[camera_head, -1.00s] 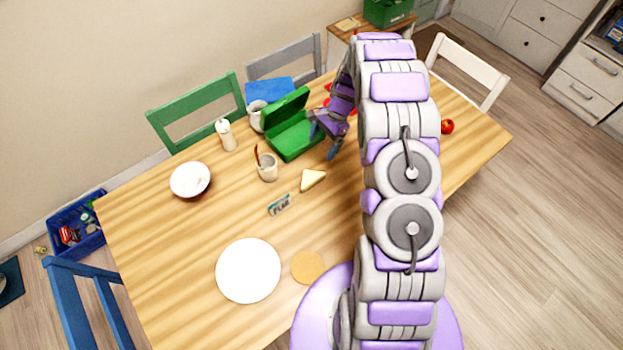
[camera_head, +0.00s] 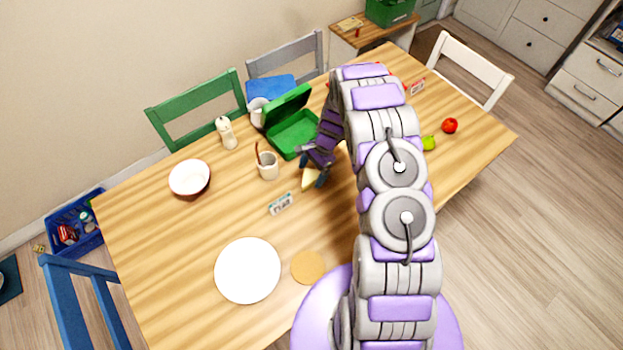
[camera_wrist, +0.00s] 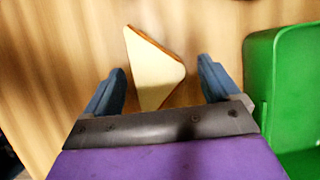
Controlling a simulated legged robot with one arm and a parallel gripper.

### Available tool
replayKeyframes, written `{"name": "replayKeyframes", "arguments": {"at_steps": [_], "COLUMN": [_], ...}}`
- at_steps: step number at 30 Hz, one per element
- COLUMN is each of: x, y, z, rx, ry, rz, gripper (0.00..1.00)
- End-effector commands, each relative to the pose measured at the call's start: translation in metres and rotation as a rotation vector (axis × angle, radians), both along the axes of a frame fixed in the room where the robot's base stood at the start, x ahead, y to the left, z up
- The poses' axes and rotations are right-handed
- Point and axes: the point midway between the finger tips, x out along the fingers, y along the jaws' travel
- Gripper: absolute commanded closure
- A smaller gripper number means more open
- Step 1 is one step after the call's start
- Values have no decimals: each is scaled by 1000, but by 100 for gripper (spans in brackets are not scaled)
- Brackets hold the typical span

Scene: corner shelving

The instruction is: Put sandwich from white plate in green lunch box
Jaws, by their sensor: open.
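The sandwich, a pale triangle with a brown crust edge, lies on the bare wooden table, not on the plate. It shows in the wrist view (camera_wrist: 152,72) between and beyond my open fingertips, and partly in the head view (camera_head: 309,181). My gripper (camera_head: 312,168) is open just above it; its blue fingers show in the wrist view (camera_wrist: 162,85). The green lunch box (camera_head: 292,135) stands open behind the gripper, lid raised on its left; its edge fills the right of the wrist view (camera_wrist: 262,85). The white plate (camera_head: 248,270) is empty at the front.
A cup with a brown stick (camera_head: 268,168) stands left of the sandwich. A small label sign (camera_head: 281,204) lies in front of it. A white bowl (camera_head: 189,178), a white bottle (camera_head: 226,134) and a round tan mat (camera_head: 308,267) are apart. The table's left middle is clear.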

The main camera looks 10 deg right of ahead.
Motion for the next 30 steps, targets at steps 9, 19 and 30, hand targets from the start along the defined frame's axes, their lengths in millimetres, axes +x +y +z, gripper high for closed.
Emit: {"name": "replayKeyframes", "arguments": {"at_steps": [9, 19, 30], "x": [-2, -2, -2], "y": [6, 6, 6], "z": [-15, -15, -15], "rx": [1, 1, 1], "ry": [0, 0, 0], "rz": [1, 0, 0], "gripper": [10, 38, 45]}}
